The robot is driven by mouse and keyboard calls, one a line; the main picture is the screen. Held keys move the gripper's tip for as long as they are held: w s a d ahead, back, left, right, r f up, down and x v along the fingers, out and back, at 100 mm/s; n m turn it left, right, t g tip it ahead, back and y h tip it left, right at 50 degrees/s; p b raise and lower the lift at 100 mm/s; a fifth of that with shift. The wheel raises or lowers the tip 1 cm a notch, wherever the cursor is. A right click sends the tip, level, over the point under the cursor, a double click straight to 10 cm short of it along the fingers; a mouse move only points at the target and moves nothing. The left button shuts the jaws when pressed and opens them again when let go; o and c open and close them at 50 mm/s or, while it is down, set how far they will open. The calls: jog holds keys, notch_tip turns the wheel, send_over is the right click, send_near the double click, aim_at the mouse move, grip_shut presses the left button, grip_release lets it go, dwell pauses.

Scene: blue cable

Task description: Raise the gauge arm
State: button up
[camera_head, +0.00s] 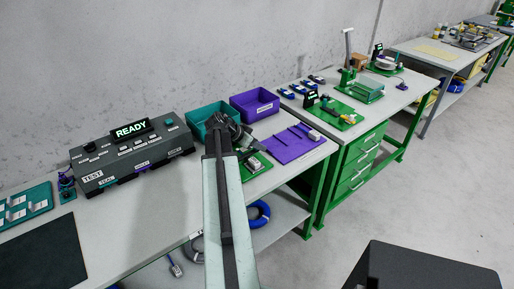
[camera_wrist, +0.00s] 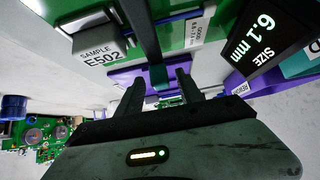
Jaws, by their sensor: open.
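My gripper (camera_wrist: 160,92) is open, its two dark fingers pointing up in the wrist view. A dark bar (camera_wrist: 146,35) comes down from the top edge to a teal block (camera_wrist: 158,76), which shows between the fingers. The bar may be the gauge arm; I cannot tell for sure, nor whether the fingers touch it. A black display (camera_wrist: 265,40) reading "6.1 mm SIZE" stands at the upper right. A grey block labelled "SAMPLE E502" (camera_wrist: 102,50) is at the left. In the head view, my arm hides much of the green fixture (camera_head: 258,165).
A teal bin (camera_head: 199,131) and purple bin (camera_head: 254,104) stand behind my gripper, with a purple board (camera_head: 291,146) to the right. A tester (camera_head: 130,155) showing "READY" is on the left. The wrist view shows green circuit boards (camera_wrist: 35,138) at lower left.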

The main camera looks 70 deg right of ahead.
grip_shut()
jog(key=shift+a, duration=0.1)
dwell(1.2)
